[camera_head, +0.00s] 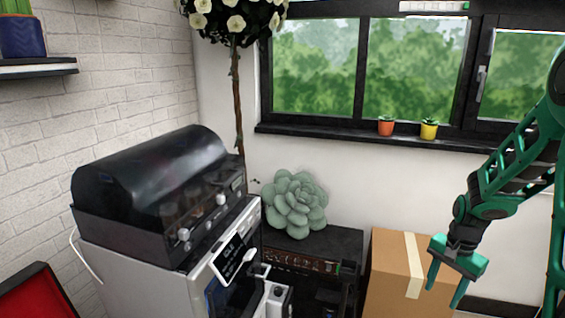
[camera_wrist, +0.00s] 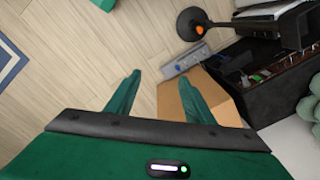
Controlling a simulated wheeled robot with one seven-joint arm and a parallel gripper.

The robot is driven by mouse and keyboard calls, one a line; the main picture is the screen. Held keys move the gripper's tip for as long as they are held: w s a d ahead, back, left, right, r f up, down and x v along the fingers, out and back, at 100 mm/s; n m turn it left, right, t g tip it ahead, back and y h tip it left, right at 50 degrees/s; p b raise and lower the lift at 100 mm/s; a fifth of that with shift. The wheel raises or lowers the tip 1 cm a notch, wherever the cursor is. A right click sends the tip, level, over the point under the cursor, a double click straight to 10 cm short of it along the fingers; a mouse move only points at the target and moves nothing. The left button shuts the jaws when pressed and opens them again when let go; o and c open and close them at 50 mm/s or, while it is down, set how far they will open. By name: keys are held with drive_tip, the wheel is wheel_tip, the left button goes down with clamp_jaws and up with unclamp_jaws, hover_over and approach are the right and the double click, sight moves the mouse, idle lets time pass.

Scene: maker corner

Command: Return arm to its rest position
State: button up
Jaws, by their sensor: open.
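My green arm comes in from the right edge of the head view. My gripper (camera_head: 445,292) hangs from it, pointing down, in front of the cardboard box (camera_head: 392,268) as seen there. In the wrist view my gripper (camera_wrist: 160,90) has its two green fingers spread apart, with nothing between them. The wood floor shows past the fingers. The cardboard box (camera_wrist: 215,98) shows beside and behind the right finger, partly hidden by it.
A black table (camera_head: 335,243) with a large succulent (camera_head: 294,203) stands left of the box. A black grill-like unit (camera_head: 160,185) sits on a white machine at left. Small pots (camera_head: 386,127) stand on the windowsill. An orange-topped dark object (camera_wrist: 198,28) is on the floor.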

drive_tip(key=s+r+n, duration=0.1)
drive_tip(key=s+r, duration=0.4)
drive_tip(key=s, duration=0.4)
drive_tip(key=s+a+r+n, duration=0.1)
drive_tip(key=s+r, duration=0.3)
drive_tip(key=s, duration=0.4)
drive_tip(key=s+a+r+n, duration=0.1)
drive_tip(key=s+r+n, duration=0.2)
drive_tip(key=s, duration=0.6)
wheel_tip(320, 180, up, 3)
drive_tip(key=shift+s+a+f, duration=0.2)
drive_tip(key=shift+s+a, duration=0.05)
drive_tip(key=shift+s, duration=0.1)
drive_tip(key=shift+w+f, duration=0.25)
drive_tip(key=shift+w, duration=0.4)
